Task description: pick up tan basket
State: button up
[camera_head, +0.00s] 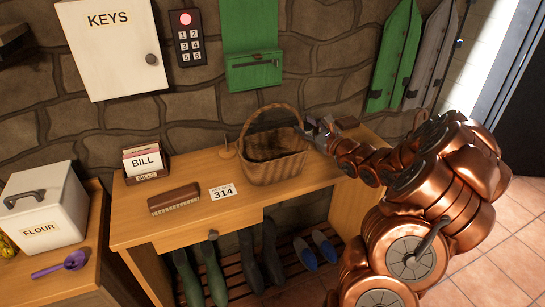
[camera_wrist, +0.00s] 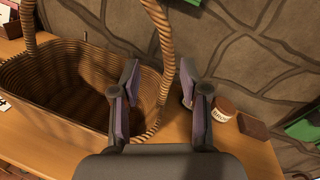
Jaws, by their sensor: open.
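The tan basket (camera_head: 273,170) is woven, with a tall arched handle, and stands upright on the wooden desk. In the wrist view the basket (camera_wrist: 62,112) fills the left side, and its inside looks empty. My gripper (camera_head: 318,132) is at the basket's right side in the head view, partly hidden by my arm. In the wrist view my gripper (camera_wrist: 158,78) is open, with one finger over the basket's inside and the other outside. The right end of the handle and the rim appear between the fingers. I cannot tell if either finger touches them.
A small labelled jar (camera_wrist: 222,109) and a brown block (camera_wrist: 252,126) are close to the right finger. On the desk (camera_head: 140,232) are a bill holder (camera_head: 146,165), a brush (camera_head: 174,199) and a 314 card (camera_head: 223,192). The stone wall (camera_head: 310,60) is close behind.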

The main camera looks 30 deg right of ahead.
aim_at(297, 120)
jog(key=shift+w+a+p, duration=0.25)
jog(key=shift+w+p, duration=0.4)
jog(key=shift+w, duration=0.6)
jog(key=shift+w+a+p, duration=0.2)
jog(key=shift+w+p, duration=0.4)
jog(key=shift+w, duration=0.6)
grip_shut()
